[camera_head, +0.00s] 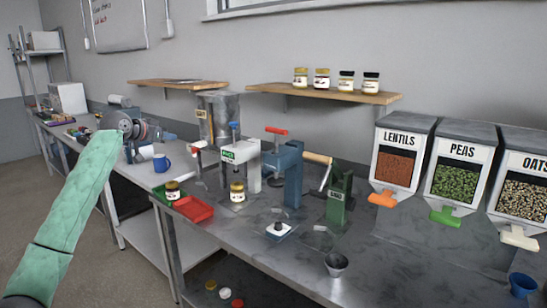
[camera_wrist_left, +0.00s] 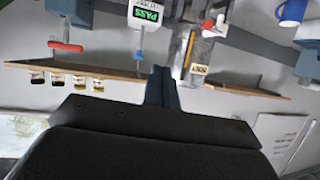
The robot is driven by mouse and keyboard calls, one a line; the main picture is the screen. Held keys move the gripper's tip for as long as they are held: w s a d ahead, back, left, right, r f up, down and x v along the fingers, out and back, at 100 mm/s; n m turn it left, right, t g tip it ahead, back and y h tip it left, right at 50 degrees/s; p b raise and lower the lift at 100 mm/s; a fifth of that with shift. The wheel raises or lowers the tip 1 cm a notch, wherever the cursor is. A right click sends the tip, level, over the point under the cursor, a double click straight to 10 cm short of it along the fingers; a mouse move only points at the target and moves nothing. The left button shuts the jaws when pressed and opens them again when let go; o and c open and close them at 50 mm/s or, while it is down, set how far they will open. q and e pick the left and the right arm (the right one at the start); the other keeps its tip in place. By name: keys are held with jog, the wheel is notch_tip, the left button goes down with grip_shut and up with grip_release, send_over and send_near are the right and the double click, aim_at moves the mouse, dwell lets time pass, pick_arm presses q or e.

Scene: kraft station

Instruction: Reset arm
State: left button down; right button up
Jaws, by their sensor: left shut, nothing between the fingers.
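My left arm, in a pale green sleeve, rises from the lower left in the head view. My left gripper (camera_head: 138,128) is at its far end, small and partly hidden by the wrist, in front of the back left table. In the left wrist view the dark fingers of the left gripper (camera_wrist_left: 161,88) are together, with nothing between them. That view is upside down, with the shelf and wall beyond the fingers. My right arm and right gripper are not in view.
A grey bench (camera_head: 270,262) holds a red tray (camera_head: 194,209), jars, a blue press (camera_head: 292,172) and a green press (camera_head: 339,197). Lentil (camera_head: 402,152), pea and oat dispensers stand at the right. A blue mug (camera_head: 161,163) stands on the left table. Shelves line the wall.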

pick_arm(q)
jog(key=s+d+y, duration=0.3)
jog(key=s, duration=0.1)
jog(key=s+d+f+n+g+y, duration=0.1)
jog(key=s+d+f, duration=0.2)
jog(key=s+f, duration=0.75)
jog(key=s+d+f+n+g+y, duration=0.15)
jog(key=s+d+f, duration=0.3)
jog(key=f, duration=1.15)
jog(key=s+d+f+g+y, duration=0.1)
jog(key=s+d+f, duration=0.2)
jog(key=s+f, duration=0.85)
jog(key=s+d+f+g, duration=0.3)
jog(key=s+f, duration=1.2)
jog(key=s, duration=0.3)
jog(key=s+d+f+n+g+h, duration=0.1)
jog(key=s+d+f+g, duration=0.2)
jog(key=s+f, duration=1.3)
jog(key=s+g, duration=0.1)
jog(key=s, duration=0.1)
jog(key=shift+s, duration=0.35)
jog(key=shift+d+n, duration=0.1)
jog(key=shift+n, duration=0.15)
